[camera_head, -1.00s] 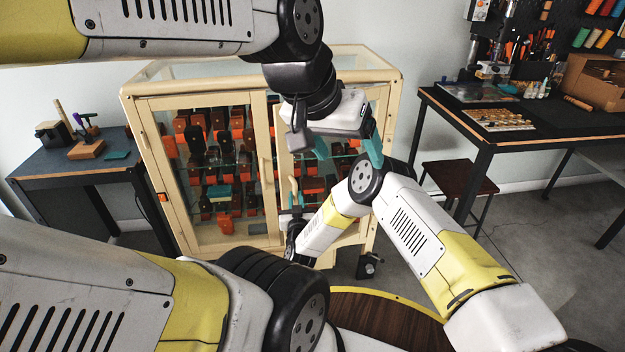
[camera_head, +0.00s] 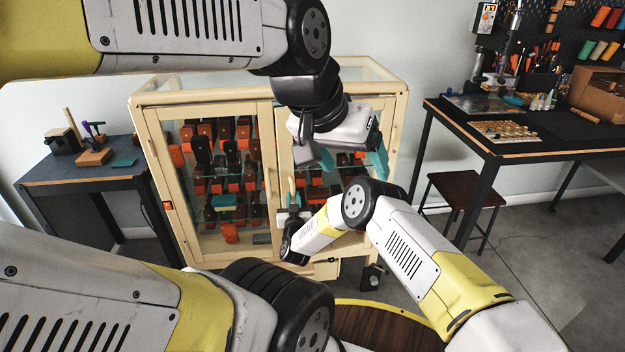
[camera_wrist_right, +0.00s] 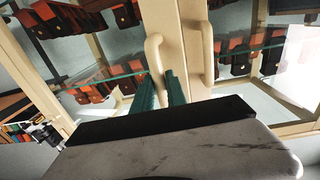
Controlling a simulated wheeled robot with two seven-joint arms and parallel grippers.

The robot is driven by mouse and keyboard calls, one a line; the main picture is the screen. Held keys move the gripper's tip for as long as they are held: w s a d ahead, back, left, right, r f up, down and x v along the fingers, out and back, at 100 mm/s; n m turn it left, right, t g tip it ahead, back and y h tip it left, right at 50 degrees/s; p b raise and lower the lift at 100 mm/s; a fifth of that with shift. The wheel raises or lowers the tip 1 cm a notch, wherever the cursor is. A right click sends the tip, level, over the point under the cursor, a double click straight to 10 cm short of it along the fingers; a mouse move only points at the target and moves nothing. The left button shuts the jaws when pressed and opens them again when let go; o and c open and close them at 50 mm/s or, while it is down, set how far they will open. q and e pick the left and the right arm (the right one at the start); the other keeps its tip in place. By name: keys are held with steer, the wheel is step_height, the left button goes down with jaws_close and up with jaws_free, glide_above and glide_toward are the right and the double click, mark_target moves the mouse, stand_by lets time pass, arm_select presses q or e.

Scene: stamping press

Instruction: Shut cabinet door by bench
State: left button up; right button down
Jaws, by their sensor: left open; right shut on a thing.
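The cream cabinet (camera_head: 204,97) has glass doors with upright bar handles. My right gripper (camera_head: 291,207) is at the right door's handle (camera_head: 292,187). In the right wrist view its teal fingers (camera_wrist_right: 160,92) are closed around one end of that handle (camera_wrist_right: 154,52). The other door's handle (camera_wrist_right: 207,50) stands beside it, apart from the fingers. My left gripper (camera_head: 350,160) is open and empty in front of the right door, its teal fingers spread. My arms hide much of this door, and I cannot tell whether it is flush with the frame.
Orange and dark items sit on the cabinet's glass shelves. A small dark bench (camera_head: 85,173) stands at left. A workbench (camera_head: 530,150) with tools and a box stands at right, with a dark red stool (camera_head: 465,188) by it. Grey floor (camera_head: 550,235) is clear at right.

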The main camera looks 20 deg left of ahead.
mark_target(289, 188)
steer(key=a+x, duration=0.1)
steer(key=x, duration=0.5)
steer(key=shift+s, duration=0.35)
steer(key=shift+a, duration=0.1)
steer(key=shift+w+a, duration=0.1)
steer(key=c, duration=1.3)
jaws_free()
steer(key=shift+o, duration=0.2)
